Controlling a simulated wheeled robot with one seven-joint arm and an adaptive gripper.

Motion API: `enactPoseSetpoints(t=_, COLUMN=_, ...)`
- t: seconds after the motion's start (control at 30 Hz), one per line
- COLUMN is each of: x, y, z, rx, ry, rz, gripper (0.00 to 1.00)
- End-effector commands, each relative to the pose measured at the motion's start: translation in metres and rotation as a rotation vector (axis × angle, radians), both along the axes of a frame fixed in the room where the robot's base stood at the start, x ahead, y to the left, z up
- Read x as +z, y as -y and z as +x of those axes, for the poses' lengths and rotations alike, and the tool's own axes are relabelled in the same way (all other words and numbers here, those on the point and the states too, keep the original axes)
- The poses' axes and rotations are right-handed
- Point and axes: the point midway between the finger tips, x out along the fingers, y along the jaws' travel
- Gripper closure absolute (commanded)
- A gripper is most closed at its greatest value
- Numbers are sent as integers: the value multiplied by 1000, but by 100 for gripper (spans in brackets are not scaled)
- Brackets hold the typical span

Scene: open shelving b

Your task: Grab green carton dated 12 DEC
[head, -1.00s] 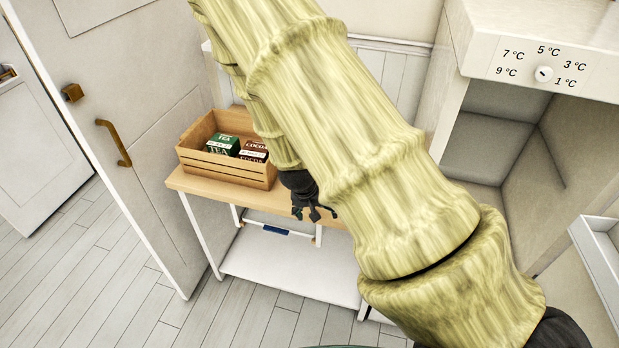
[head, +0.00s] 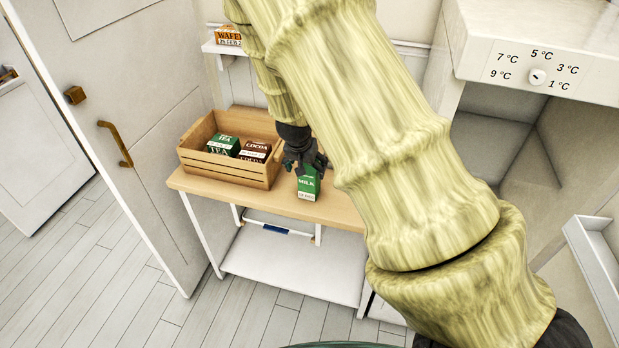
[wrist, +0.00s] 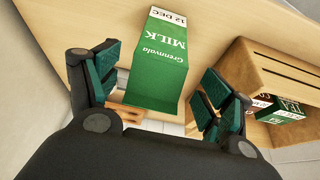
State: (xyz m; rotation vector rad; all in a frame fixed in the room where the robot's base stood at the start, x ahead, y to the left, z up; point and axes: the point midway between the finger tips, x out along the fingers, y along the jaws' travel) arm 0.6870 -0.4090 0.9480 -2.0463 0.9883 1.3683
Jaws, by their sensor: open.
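My gripper (head: 305,165) is at the carton's upper end in the head view. In the wrist view my gripper (wrist: 155,90) is open, with one teal-padded finger on each side of the carton and a visible gap at the right finger. Whether the left finger touches it I cannot tell.
A wooden crate (head: 225,173) stands close on the left, holding a green tea box (head: 222,144) and a brown cocoa box (head: 256,149). An orange wafer box (head: 228,36) sits on a small shelf behind. The wooden top (head: 340,212) is clear to the right.

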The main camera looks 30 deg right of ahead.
Motion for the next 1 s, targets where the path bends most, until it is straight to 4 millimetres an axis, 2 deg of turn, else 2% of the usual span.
enactPoseSetpoints(t=0.27, x=-12, y=5, z=2, rx=-1, ry=-2, rz=1, gripper=20)
enactPoseSetpoints(t=0.63, x=-46, y=15, z=9, rx=0, ry=-1, rz=2, gripper=20)
enactPoseSetpoints(t=1.0, x=-51, y=17, z=10, rx=1, ry=0, rz=0, gripper=21)
